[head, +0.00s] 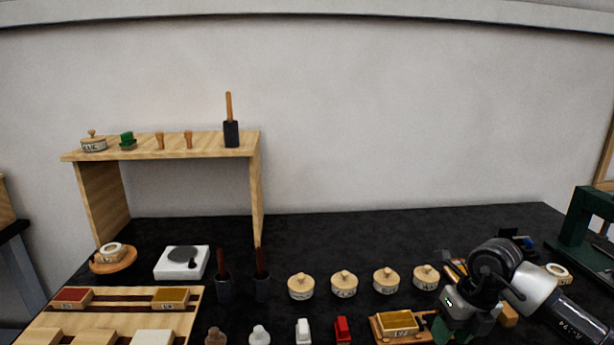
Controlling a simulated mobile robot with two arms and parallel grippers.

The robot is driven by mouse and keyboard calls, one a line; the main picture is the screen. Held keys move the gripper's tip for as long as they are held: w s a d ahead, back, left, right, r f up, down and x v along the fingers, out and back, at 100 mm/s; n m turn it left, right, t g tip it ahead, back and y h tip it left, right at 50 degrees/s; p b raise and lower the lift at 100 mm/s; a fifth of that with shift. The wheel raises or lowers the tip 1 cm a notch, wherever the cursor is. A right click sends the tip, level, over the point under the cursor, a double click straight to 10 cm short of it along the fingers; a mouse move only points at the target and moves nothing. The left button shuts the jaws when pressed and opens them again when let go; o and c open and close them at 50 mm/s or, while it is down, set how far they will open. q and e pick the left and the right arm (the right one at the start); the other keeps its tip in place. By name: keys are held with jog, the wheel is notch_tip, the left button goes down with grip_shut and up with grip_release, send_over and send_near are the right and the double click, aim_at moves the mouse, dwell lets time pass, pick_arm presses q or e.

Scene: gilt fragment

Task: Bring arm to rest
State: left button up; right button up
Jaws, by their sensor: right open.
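My right arm comes in from the lower right. My right gripper (462,328) points down over the black worktop at the lower right, next to a small wooden tray (379,327) that bears a box with a yellow top (398,322). The gripper is open, and I see nothing held in it. Its fingertips are partly cut off by the picture's lower edge, so I cannot tell if they touch the tray. My left gripper is not in view.
Several lidded jars (344,284) stand in a row left of my right gripper. A red piece (342,329) and a white piece (303,331) stand in front. A dark green frame (585,225) stands at the right. A wooden shelf (165,152) stands back left. The back middle worktop (390,235) is clear.

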jog(key=s+a+r+m+t+y, duration=0.1)
jog(key=s+a+r+t+y, duration=0.15)
jog(key=a+y, duration=0.6)
jog(key=s+a+r+t+y, duration=0.1)
jog(key=s+a+r+y, duration=0.15)
jog(key=a+y, duration=0.65)
jog(key=d+r+m+t+h, duration=0.1)
jog(key=d+m+t+h, duration=0.2)
jog(key=m+t+h, duration=1.1)
jog(key=s+d+f+m+g+h, duration=0.1)
jog(key=s+d+f+m+h, duration=0.25)
jog(key=m, duration=0.55)
jog(key=s+d+f+m+g+h, duration=0.1)
jog(key=d+f+m+g+h, duration=0.2)
jog(key=f+m, duration=0.45)
jog(key=s+d+f+m+g, duration=0.1)
jog(key=s+f+m+g, duration=0.1)
jog(key=s+f+g, duration=0.6)
jog(key=s+d+f+m+g, duration=0.1)
jog(key=s+f+m+g, duration=0.15)
jog(key=s, duration=0.85)
notch_tip(320, 180, down, 25)
jog(key=g, duration=0.1)
jog(key=s+d+f+g, duration=0.1)
jog(key=s+d+f, duration=0.2)
jog(key=s+f, duration=1.3)
jog(key=shift+s+f+n, duration=0.3)
jog(key=shift+s+f, duration=0.05)
jog(key=shift+f, duration=0.55)
